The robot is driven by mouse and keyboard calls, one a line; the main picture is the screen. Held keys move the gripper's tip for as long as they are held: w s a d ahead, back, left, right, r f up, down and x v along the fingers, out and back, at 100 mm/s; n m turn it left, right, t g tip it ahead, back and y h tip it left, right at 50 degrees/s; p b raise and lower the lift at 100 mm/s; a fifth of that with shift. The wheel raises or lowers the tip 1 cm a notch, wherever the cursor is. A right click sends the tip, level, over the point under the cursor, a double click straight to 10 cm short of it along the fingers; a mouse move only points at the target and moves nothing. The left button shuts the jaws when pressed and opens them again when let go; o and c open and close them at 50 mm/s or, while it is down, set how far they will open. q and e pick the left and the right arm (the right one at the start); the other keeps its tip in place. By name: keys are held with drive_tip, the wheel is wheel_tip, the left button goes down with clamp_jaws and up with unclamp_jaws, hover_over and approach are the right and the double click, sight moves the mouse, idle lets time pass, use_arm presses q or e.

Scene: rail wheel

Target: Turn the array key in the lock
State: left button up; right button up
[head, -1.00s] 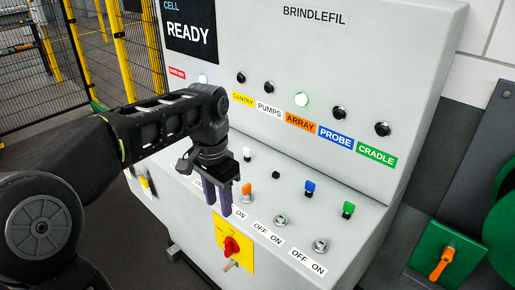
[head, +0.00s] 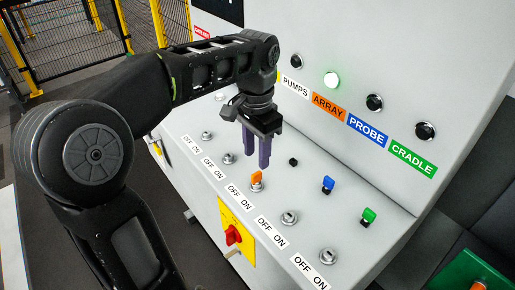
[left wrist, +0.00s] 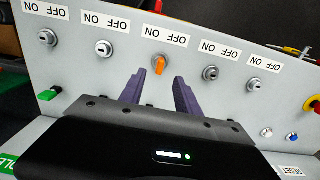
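The orange array key (head: 256,177) stands in the middle lock of the sloping panel, above an OFF ON label. In the left wrist view the orange key (left wrist: 160,65) lies ahead, between the two fingertips in the picture. My left gripper (head: 257,162) is open and empty, its purple fingers pointing down just above the key in the head view. I cannot tell whether they touch it. The fingers also show in the left wrist view (left wrist: 160,75), with a gap between them. My right gripper is not in view.
Empty locks flank the key, including one to its right (head: 289,218). A blue key (head: 328,184) and a green key (head: 369,215) hang behind, beside a bare black peg (head: 293,161). The lamp above the orange ARRAY label (head: 328,106) is lit. A red switch (head: 233,235) sits on the front.

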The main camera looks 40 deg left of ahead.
sight(257, 173)
use_arm(q)
wheel_tip(257, 173, down, 8)
drive_tip(key=shift+r, duration=0.25)
clamp_jaws()
idle(0.6)
